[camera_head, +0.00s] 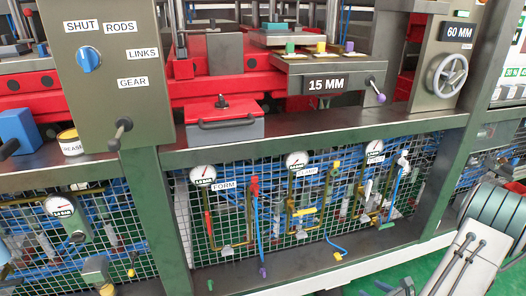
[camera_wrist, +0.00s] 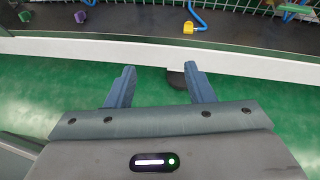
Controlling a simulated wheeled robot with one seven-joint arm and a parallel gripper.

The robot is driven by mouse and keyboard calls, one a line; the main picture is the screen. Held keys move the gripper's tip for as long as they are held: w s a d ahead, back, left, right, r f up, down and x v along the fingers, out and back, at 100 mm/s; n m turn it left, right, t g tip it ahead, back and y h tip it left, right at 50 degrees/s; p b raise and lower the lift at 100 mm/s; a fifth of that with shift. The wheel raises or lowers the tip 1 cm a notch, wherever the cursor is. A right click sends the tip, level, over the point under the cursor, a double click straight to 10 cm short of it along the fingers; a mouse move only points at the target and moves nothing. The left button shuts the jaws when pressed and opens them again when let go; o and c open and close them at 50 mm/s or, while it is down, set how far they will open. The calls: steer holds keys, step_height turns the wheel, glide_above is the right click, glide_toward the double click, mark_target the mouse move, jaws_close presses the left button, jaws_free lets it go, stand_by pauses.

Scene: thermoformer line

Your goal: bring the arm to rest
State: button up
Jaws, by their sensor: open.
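My gripper (camera_wrist: 158,72) shows in the wrist view with its two blue-grey fingers spread apart. Nothing is between the fingers but green floor (camera_wrist: 60,85) and part of a dark round object at the base of the white rail (camera_wrist: 240,62). In the head view, part of my arm (camera_head: 468,262) shows at the lower right, in front of the machine. I cannot clearly make out the fingers there.
The machine's green frame (camera_head: 290,150) carries wire mesh with gauges (camera_head: 203,174), valves and hanging hoses (camera_head: 256,225). Above are a red toolbox (camera_head: 222,128), a grease tin (camera_head: 70,142) and a handwheel (camera_head: 450,75). Open green floor lies below the fingers.

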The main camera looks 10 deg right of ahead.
steer(key=w+a+r+n+g+y+p, duration=0.1)
steer(key=a+r+n+g+y+p, duration=0.15)
steer(key=a+r+n+p, duration=0.55)
steer(key=a+r+n+g+y+p, duration=0.1)
steer(key=a+r+n+g, duration=0.35)
steer(key=r, duration=0.85)
steer(key=w+a+r+n+g+y+p, duration=0.15)
steer(key=a+r+n+p, duration=0.3)
steer(key=a+r, duration=0.5)
steer(key=s+a+r+n+h+p, duration=0.2)
steer(key=r+n+p, duration=0.3)
steer(key=r, duration=0.4)
steer(key=s+a+r+n+h+p, duration=0.2)
steer(key=s+r+n+h+p, duration=0.1)
steer(key=r, duration=0.6)
steer(key=s+a+r+n+h+p, duration=0.2)
steer(key=s+r+n+p, duration=0.3)
steer(key=r, duration=0.5)
steer(key=n+p, duration=0.2)
steer(key=p, duration=0.1)
steer(key=shift+h, duration=0.4)
